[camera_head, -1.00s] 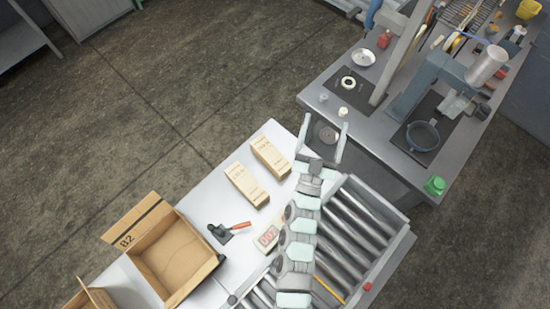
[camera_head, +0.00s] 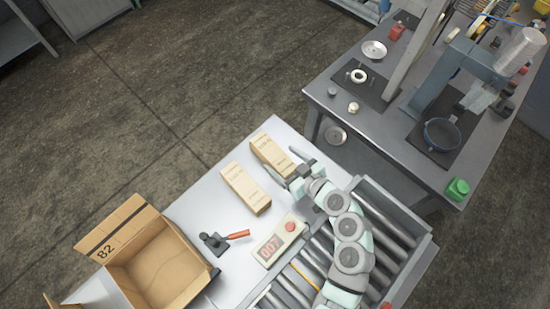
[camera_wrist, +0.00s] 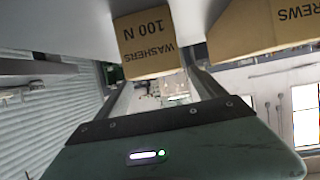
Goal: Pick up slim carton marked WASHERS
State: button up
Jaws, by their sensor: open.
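The slim carton marked WASHERS (camera_wrist: 148,42) is tan and shows upside down at the top middle of the wrist view, lined up between the fingers. By position it is the far carton (camera_head: 268,152) on the white table in the head view. My gripper (camera_head: 288,166) is open at its right end, with one finger on each side of that end. In the wrist view my gripper (camera_wrist: 162,82) has a gap between its fingers. Whether the fingers touch the carton cannot be told.
A similar carton ending in "REWS" (camera_wrist: 270,25) lies close beside; it is the nearer carton (camera_head: 246,188) in the head view. A counter box (camera_head: 279,243), a red-handled tool (camera_head: 222,241) and an open cardboard box (camera_head: 155,262) are on the table. A roller conveyor (camera_head: 383,237) adjoins it.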

aim_at(275, 155)
jog(key=p+x, duration=0.1)
jog(key=x, duration=0.2)
jog(key=shift+w+a, duration=0.15)
jog(key=shift+w, duration=0.05)
jog(key=shift+x, duration=0.8)
jog(key=shift+c, duration=0.3)
jog(key=c, duration=1.7)
